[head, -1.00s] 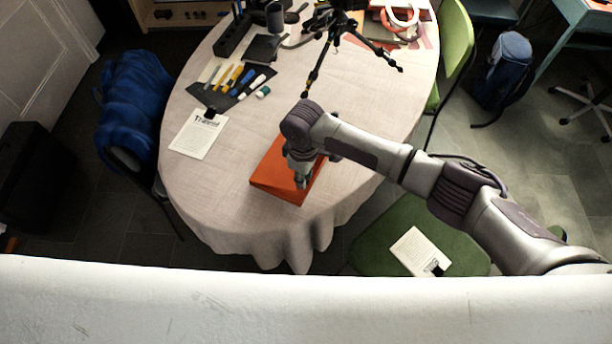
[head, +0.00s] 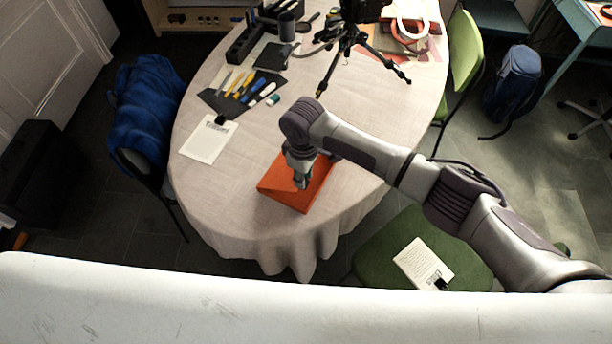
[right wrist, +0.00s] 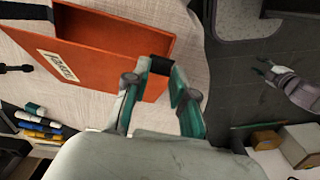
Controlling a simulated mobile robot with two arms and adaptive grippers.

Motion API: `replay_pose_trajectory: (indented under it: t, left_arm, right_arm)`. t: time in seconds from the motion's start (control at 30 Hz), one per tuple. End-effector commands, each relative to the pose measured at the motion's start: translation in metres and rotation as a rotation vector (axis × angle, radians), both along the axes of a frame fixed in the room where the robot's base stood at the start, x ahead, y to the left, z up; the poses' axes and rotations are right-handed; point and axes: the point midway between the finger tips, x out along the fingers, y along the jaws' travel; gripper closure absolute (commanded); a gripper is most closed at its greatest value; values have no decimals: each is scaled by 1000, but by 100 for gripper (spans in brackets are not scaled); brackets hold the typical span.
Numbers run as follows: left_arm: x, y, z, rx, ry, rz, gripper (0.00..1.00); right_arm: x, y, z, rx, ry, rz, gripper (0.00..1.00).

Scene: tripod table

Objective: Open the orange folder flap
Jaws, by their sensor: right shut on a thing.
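The orange folder (head: 300,200) lies near the front edge of the round table. In the right wrist view the folder (right wrist: 100,30) shows a darker gap between its upper panel and a lower panel with a pale label (right wrist: 58,66). A black tab (right wrist: 160,66) sits at the right edge of this lower panel. My right gripper (head: 302,183) reaches down over the folder; in the wrist view its fingertips (right wrist: 161,72) are shut on the black tab. A grey part that looks like my left gripper (right wrist: 272,72) shows small at the wrist view's right; its jaws are unclear.
The table (head: 235,205) has a clipboard (head: 208,140), a dark mat with pens (head: 243,92), and a black tripod (head: 345,45) behind the folder. A green chair seat with a paper (head: 422,263) stands at the front right. Table cloth left of the folder is clear.

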Motion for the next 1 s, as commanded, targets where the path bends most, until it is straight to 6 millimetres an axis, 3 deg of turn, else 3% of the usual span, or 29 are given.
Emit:
replay_pose_trajectory:
  t: [1.0]
  left_arm:
    - [0,0,4,0,0,-1,60]
  right_arm:
    - [11,23,25,1,-1,0,82]
